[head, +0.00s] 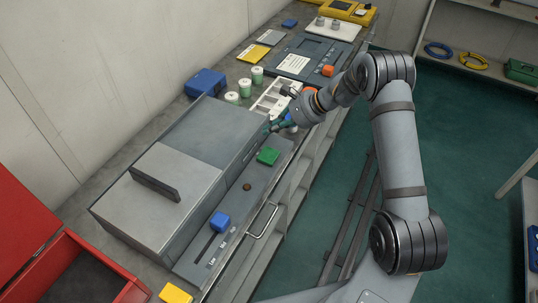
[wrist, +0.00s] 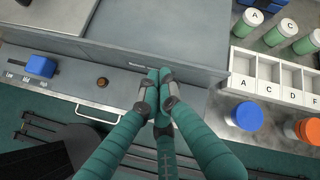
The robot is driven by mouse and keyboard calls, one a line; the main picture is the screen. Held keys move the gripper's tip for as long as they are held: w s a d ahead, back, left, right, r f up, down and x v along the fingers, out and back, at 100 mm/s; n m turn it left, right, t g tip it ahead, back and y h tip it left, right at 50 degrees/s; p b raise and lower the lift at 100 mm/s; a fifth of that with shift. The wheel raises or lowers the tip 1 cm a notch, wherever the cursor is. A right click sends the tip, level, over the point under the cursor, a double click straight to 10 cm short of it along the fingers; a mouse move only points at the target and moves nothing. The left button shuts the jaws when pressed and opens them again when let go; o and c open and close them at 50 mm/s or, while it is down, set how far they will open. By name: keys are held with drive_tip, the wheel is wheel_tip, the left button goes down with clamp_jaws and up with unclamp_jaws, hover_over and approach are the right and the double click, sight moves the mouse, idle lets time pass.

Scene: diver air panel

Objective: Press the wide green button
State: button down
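The wide green button (head: 267,155) sits on the grey front ledge of the machine (head: 225,205), in the head view between a small brown knob (head: 247,187) and my gripper. My gripper (head: 268,130) is just beyond the button in that view, with its fingers pointing toward the machine. In the wrist view the teal fingers of my gripper (wrist: 160,76) have their tips together, with nothing seen between them. The green button does not show in the wrist view; the fingers cover part of the ledge. I cannot tell the height of the tips above the ledge.
A blue slider knob (head: 220,222) stands on the ledge, with a metal handle (head: 262,220) at its front edge. A white compartment tray (wrist: 275,80), green-and-white jars (wrist: 276,32), a blue round cap (wrist: 247,116) and an orange one (wrist: 308,129) are to the right in the wrist view.

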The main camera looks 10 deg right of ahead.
sight(270, 155)
wheel_tip(270, 155, down, 8)
drive_tip(key=b, duration=0.5)
drive_tip(key=shift+f+b, duration=0.4)
drive_tip(key=shift+b, duration=0.3)
drive_tip(key=shift+f, duration=0.1)
idle(0.7)
drive_tip(key=shift+f+b, duration=0.35)
drive_tip(key=shift+b, duration=0.35)
drive_tip(key=shift+f+b, duration=0.55)
drive_tip(key=shift+b, duration=0.2)
idle(0.6)
idle(0.3)
drive_tip(key=shift+r+p, duration=0.55)
drive_tip(key=shift+r, duration=0.45)
